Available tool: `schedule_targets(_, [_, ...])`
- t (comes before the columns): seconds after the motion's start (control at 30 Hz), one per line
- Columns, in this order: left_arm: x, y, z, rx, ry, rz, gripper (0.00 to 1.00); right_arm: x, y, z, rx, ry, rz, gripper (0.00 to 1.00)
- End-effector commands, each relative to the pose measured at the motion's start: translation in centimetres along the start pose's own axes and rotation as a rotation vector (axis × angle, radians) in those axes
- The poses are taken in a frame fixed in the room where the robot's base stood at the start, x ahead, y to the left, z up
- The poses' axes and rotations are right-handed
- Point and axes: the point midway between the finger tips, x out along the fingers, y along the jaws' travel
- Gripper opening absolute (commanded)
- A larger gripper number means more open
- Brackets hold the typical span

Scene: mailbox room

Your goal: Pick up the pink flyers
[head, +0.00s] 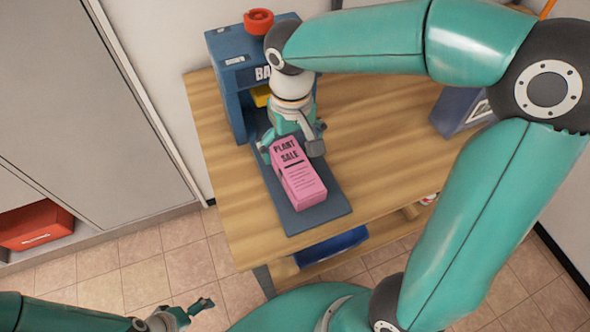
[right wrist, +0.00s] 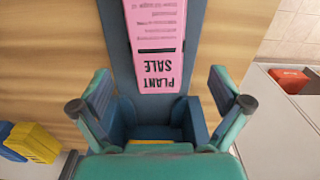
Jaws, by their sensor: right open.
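The pink flyers (head: 302,182), a block-like stack printed "PLANT SALE", lie on the dark blue base plate (head: 330,207) of a blue machine (head: 231,72) on the wooden table. They also show in the right wrist view (right wrist: 158,45), beyond my fingers. My right gripper (head: 291,149) is at the machine-side end of the stack. In the right wrist view its two fingers (right wrist: 160,106) are wide apart, with nothing held between them. My left gripper (head: 187,314) is low at the bottom left, away from the table; its jaw state is unclear.
The machine has a red knob (head: 258,20) on top and a yellow part inside, partly hidden by my right arm. A dark blue-grey box (head: 460,110) stands at the table's right. A blue bin (head: 332,247) is below the table. A red box (head: 36,225) sits in the left cabinet.

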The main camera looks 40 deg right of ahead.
Motion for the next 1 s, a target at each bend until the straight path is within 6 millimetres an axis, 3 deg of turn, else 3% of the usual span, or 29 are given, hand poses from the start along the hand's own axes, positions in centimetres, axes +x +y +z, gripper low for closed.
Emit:
schedule_targets(0.1, [0.1, 0.0, 0.0, 0.000, 0.000, 0.000, 1.00, 1.5, 0.1, 0.1, 0.002, -0.002, 0.001, 1.00])
schedule_targets(0.37, [0.0, 0.0, 0.0, 0.000, 0.000, 0.000, 1.00, 3.1, 0.2, 0.2, 0.001, -0.003, 0.001, 1.00])
schedule_targets(0.63, [-0.2, 0.1, 0.0, 0.000, 0.000, 0.000, 1.00, 6.8, 0.4, 0.5, 0.003, -0.003, 0.000, 1.00])
schedule_targets(0.93, [-0.2, 0.1, 0.0, 0.000, 0.000, 0.000, 1.00, 7.3, 0.4, 0.4, 0.002, 0.000, -0.001, 1.00])
schedule_targets(1.0, [-0.2, 0.1, 0.0, 0.000, 0.000, 0.000, 1.00, 7.3, 0.4, 0.4, 0.002, 0.000, -0.001, 0.90])
